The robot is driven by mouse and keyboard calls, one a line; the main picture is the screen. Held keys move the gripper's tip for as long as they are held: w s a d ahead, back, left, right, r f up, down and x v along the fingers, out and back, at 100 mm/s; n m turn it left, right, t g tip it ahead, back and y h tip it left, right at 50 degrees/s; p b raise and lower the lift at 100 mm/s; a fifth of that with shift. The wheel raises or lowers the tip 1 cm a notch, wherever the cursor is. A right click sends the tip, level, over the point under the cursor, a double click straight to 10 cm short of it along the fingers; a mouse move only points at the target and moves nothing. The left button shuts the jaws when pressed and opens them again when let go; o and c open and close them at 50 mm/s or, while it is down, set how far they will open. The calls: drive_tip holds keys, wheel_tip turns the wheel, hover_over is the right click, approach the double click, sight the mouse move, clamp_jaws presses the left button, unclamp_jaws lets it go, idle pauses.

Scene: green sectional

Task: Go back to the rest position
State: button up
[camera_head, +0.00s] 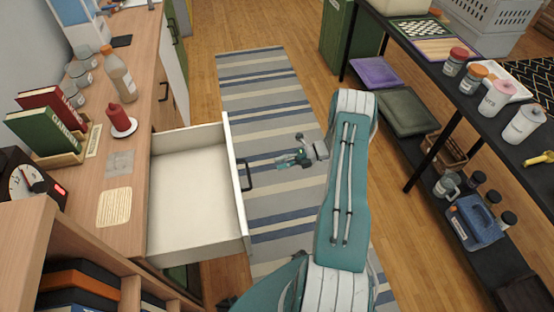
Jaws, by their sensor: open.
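My gripper (295,158) is at the end of my teal and white arm, in the middle of the view. It is open, with nothing seen between its fingers. It hangs over the striped rug, just right of an open white drawer (192,175). The drawer's dark handle (246,175) is a short gap to the left of the fingers. The inside of the drawer looks empty.
A wooden counter (125,165) on the left holds a red candle (121,117), a bottle (118,75) and books (48,134). A black shelf (495,115) with jars stands at right. The striped rug (255,92) is clear beyond the gripper.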

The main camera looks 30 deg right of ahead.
drive_tip(key=s+a+r+n+g+h, duration=0.1)
drive_tip(key=a+r+n+g+h, duration=0.1)
drive_tip(key=a+r+n, duration=0.35)
drive_tip(key=a+r+n+g+h, duration=0.25)
drive_tip(key=r+n, duration=0.45)
drive_tip(key=r, duration=0.4)
drive_tip(key=s+a+r+n+g+h, duration=0.1)
drive_tip(key=a+r+n+h, duration=0.1)
drive_tip(key=a+r+n, duration=0.35)
drive_tip(key=s+a+r+n+t+h, duration=0.2)
drive_tip(key=s+a+r+n+h, duration=0.1)
drive_tip(key=s+r+n, duration=0.5)
drive_tip(key=s+a+r+n+t+h, duration=0.3)
drive_tip(key=s+r+n, duration=0.6)
drive_tip(key=n, duration=0.5)
drive_tip(key=shift+s+a+t+h, duration=0.35)
drive_tip(key=shift+s+a+h, duration=0.15)
drive_tip(key=shift+s+h, duration=0.5)
